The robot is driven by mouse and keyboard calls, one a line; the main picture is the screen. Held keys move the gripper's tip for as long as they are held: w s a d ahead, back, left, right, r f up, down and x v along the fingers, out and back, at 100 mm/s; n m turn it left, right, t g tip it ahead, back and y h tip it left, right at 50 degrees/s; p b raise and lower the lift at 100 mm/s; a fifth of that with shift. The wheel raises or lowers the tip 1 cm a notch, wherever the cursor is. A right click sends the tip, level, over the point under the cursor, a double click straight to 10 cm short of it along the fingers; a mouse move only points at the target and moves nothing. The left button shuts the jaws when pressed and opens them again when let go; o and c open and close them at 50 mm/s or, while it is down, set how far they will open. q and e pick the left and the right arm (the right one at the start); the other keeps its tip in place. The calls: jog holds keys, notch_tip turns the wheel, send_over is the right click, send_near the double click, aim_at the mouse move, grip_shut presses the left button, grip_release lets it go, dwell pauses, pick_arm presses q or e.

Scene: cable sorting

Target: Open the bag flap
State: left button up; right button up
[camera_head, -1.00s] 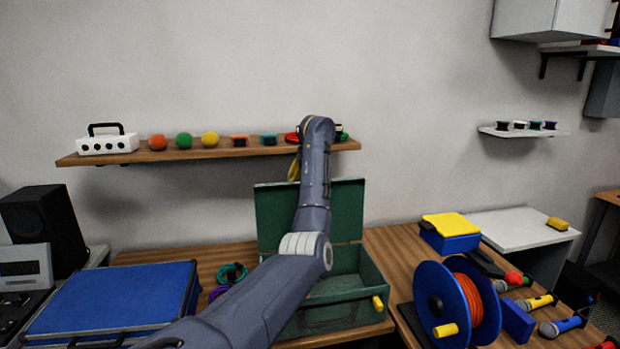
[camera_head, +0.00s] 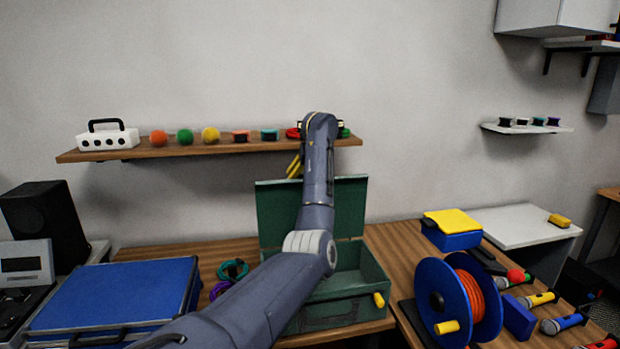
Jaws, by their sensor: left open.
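A green case (camera_head: 376,269) stands open on the wooden table, its lid (camera_head: 278,213) raised upright at the back. It may be the bag with its flap; no other open bag shows. A blue flat case (camera_head: 115,297) lies closed at the left. My left arm reaches up across the green case and hides part of its lid and inside. My left gripper (camera_head: 294,166) is above the lid, just under the shelf, with its yellow fingers apart and nothing seen between them. Most of it is hidden behind my arm. My right gripper is not in view.
A wall shelf (camera_head: 215,147) close to the gripper bears a white box, coloured balls and small spools. A blue reel (camera_head: 433,304) with orange cable stands right of the green case. Cable coils (camera_head: 232,270) lie left of it. Several microphones (camera_head: 540,299) lie at the right.

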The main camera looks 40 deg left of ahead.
pick_arm(q)
jog(key=v, duration=1)
jog(key=shift+r, duration=0.2)
jog(key=shift+s+d, duration=0.1)
jog(key=shift+d, duration=0.05)
